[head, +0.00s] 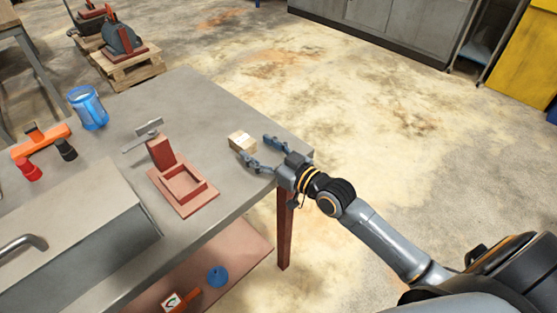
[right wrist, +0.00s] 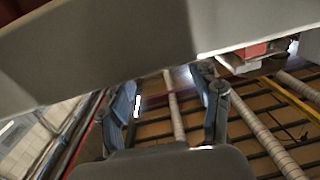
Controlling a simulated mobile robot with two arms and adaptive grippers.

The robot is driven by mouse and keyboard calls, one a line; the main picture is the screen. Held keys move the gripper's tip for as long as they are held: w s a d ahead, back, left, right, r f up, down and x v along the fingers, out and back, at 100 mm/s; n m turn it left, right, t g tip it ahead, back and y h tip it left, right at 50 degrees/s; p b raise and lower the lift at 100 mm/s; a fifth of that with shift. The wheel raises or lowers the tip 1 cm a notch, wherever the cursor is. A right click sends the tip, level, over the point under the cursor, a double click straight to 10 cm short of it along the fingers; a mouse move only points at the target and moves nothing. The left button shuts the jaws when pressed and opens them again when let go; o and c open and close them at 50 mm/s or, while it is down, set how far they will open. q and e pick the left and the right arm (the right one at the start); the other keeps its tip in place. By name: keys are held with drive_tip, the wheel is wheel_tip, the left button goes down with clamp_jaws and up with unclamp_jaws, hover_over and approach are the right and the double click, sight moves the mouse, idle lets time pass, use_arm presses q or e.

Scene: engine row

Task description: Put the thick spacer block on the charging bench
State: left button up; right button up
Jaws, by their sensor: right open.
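A small tan block (head: 242,141) with a pale band on top sits on the grey table (head: 222,108) near its right corner; it looks like the thick spacer block. My right gripper (head: 254,148) is open at that corner, its fingers pointing at the block. The block is close to the fingertips and does not look gripped. The right wrist view shows both fingers (right wrist: 168,95) apart; I cannot make out the block there. Nothing shows for sure which bench is the charging bench. My left gripper is out of view.
A red-brown fixture (head: 183,188) with an upright post stands left of the block. A blue jar (head: 88,108), an orange tool (head: 42,140), a red cap (head: 27,168) and a grey case (head: 75,235) are further left. The floor (head: 370,110) beyond the table is clear.

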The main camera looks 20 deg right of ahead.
drive_tip(key=v, duration=0.8)
idle(0.4)
